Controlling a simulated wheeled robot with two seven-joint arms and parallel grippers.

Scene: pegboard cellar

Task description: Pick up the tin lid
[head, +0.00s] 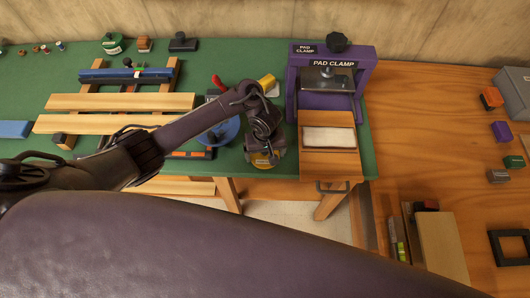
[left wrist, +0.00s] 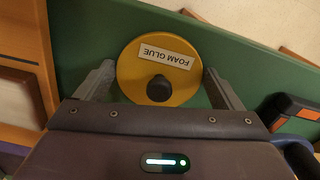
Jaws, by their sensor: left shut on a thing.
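The tin lid (left wrist: 183,85) is a round yellow disc with a black knob and a white label reading FOAM GLUE. In the left wrist view, my left gripper (left wrist: 160,76) has one finger at each side of its rim and is shut on it. In the head view, my left gripper (head: 265,148) points down at the bench's front edge, and the yellow lid (head: 262,161) shows partly beneath it. Whether a tin is under the lid is hidden. My right gripper is not in view.
A purple pad clamp (head: 290,95) stands just right of my left gripper, with a white pad (head: 330,138) on a wooden block before it. A blue round thing (head: 228,130) lies close on the left. Wooden slats (head: 120,102) lie further left on the green bench top (head: 215,60).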

